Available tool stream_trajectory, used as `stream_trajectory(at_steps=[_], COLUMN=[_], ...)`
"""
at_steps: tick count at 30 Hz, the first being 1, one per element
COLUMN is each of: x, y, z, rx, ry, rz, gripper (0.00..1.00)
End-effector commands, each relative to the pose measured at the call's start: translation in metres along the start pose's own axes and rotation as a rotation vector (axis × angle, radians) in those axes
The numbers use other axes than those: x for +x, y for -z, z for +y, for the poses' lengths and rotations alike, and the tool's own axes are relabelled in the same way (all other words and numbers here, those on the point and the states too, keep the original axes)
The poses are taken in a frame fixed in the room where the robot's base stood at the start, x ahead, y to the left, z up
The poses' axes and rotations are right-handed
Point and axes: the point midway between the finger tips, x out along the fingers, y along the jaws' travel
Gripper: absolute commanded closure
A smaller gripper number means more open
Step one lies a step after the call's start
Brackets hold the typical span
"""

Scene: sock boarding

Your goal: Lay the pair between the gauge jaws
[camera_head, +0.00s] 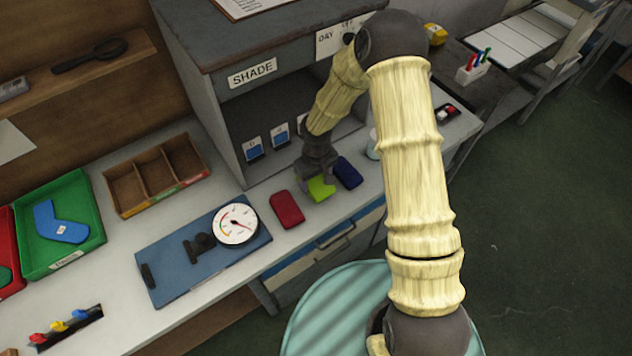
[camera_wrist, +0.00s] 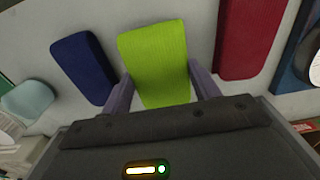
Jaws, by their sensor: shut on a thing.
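Three folded bundles lie in a row on the bench: a red one (camera_head: 287,210), a lime green one (camera_head: 321,189) and a dark blue one (camera_head: 347,172). My gripper (camera_head: 318,180) points down at the lime green bundle and is shut on it. In the wrist view the lime green bundle (camera_wrist: 153,60) sits between my two fingers, with the dark blue bundle (camera_wrist: 83,68) to its left and the red bundle (camera_wrist: 248,38) to its right. The gauge, a blue plate (camera_head: 173,263) with a round white dial (camera_head: 235,224) and dark jaw blocks (camera_head: 199,246), lies left of the bundles. No bundle is on its plate.
A grey SHADE cabinet (camera_head: 222,120) stands right behind the bundles. A three-part wooden tray (camera_head: 125,192) and a green tray (camera_head: 100,222) with a blue flat piece are at the left. Coloured pegs (camera_head: 58,327) sit near the front. A pale green round stool (camera_head: 310,310) stands before the bench.

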Motion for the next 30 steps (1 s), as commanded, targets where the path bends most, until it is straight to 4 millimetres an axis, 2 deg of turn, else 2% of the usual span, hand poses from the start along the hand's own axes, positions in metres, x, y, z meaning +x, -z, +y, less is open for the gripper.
stream_trajectory(at_steps=[9,13,17,30], x=[-0.059,-0.075,-0.081,-0.081], y=[0.0,0.0,0.0,0.0], z=[0.001,0.001,0.0,0.0], rx=[0.002,0.002,0.0,0.0], ry=[-0.001,-0.001,-0.001,0.0], rz=[0.003,0.002,0.0,0.0], gripper=[0.66,0.66,0.66,0.66])
